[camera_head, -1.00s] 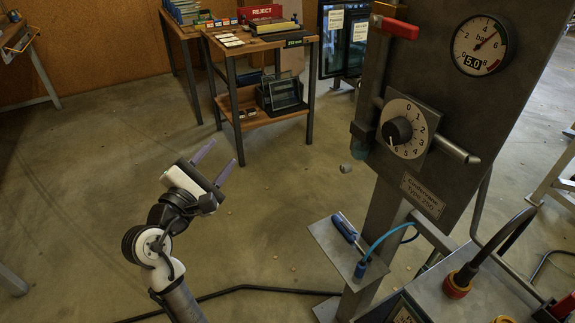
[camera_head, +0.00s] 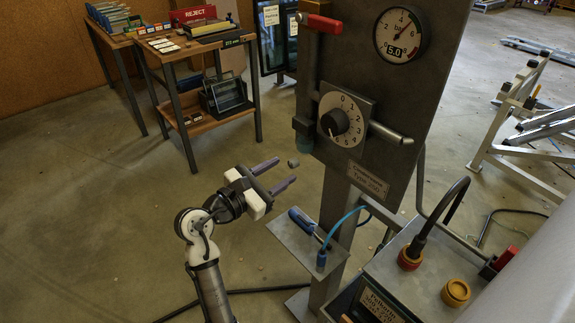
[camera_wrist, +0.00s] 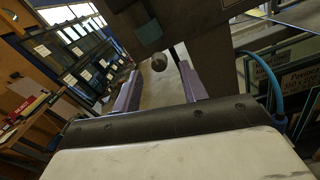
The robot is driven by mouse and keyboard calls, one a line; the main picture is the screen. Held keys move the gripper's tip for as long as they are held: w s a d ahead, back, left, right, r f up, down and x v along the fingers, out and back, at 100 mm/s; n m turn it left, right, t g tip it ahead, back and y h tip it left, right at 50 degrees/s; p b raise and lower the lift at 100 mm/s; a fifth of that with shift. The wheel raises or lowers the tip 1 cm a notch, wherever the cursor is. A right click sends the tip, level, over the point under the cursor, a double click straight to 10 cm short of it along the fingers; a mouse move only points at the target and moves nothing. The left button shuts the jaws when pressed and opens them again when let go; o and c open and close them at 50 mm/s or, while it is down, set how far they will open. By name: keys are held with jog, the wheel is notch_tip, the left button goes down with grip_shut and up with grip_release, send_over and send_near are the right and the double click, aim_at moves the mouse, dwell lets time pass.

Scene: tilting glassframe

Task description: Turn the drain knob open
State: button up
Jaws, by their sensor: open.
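A small grey round knob (camera_head: 293,163), which looks like the drain knob, sits just below and left of the teal bowl (camera_head: 305,143) at the panel's left edge. The wrist view shows this knob (camera_wrist: 158,62) ahead, between the lines of my two fingers, with the dark teal bowl (camera_wrist: 146,30) above it. My gripper (camera_head: 282,172) is open and empty, with its fingers pointing toward the knob. The fingertips look close to the knob, but I cannot tell the exact gap. The knob's turn position is too small to read.
The grey panel (camera_head: 385,110) carries a numbered dial (camera_head: 343,121), a gauge (camera_head: 401,36) reading 5.0 and a red-handled lever (camera_head: 323,23). A small shelf (camera_head: 290,243) with a blue-handled tool stands below my gripper. A wooden workbench (camera_head: 197,48) stands behind; the floor at left is clear.

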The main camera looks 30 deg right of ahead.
aim_at(290, 166)
jog(key=shift+w+d, duration=0.2)
jog(key=shift+d, duration=0.65)
jog(key=shift+w+d, duration=0.15)
jog(key=shift+d, duration=0.65)
grip_shut()
